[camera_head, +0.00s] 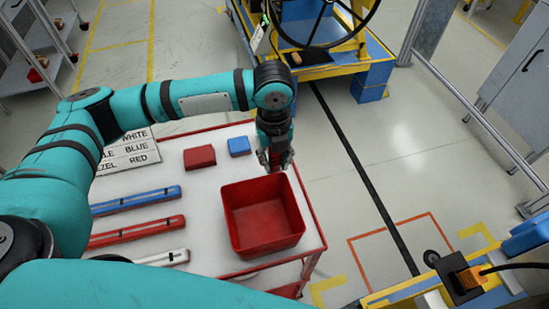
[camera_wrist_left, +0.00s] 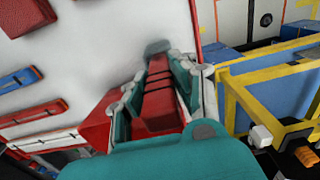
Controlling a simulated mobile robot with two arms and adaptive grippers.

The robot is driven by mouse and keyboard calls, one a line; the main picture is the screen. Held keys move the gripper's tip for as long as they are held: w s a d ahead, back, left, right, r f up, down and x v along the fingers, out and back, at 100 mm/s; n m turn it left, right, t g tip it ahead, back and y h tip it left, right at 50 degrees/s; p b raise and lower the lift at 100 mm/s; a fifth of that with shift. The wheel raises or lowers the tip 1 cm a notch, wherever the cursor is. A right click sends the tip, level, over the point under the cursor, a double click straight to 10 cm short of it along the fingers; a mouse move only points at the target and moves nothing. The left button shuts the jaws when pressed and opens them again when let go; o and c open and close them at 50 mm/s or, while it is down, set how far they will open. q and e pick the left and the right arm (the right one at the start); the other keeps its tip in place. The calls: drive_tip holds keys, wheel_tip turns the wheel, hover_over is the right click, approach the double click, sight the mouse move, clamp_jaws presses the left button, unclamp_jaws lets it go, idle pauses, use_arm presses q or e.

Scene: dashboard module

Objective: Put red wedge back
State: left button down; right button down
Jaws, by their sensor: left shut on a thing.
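My left gripper (camera_head: 275,163) hangs pointing down at the back right edge of the white table top, just behind the red bin (camera_head: 262,215). In the left wrist view the gripper (camera_wrist_left: 163,100) is shut on a red piece (camera_wrist_left: 159,92), which looks like the red wedge. The fingers cover its sides, so its full shape is hidden. In the head view only a little red shows between the fingers. The bin is open at the top and looks empty. My right gripper is in neither view.
A red block (camera_head: 200,157) and a blue block (camera_head: 239,146) lie on the table left of the gripper. Blue (camera_head: 135,200), red (camera_head: 137,231) and white (camera_head: 163,258) bars lie at left, near a label sheet (camera_head: 128,152).

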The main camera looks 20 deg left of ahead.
use_arm(q)
drive_tip(key=shift+f, duration=0.5)
drive_tip(key=shift+f, duration=0.15)
drive_tip(key=c, duration=1.1)
unclamp_jaws()
wheel_tip(320, 180, up, 12)
drive_tip(key=shift+r+b, duration=0.2)
drive_tip(key=shift+b, duration=0.8)
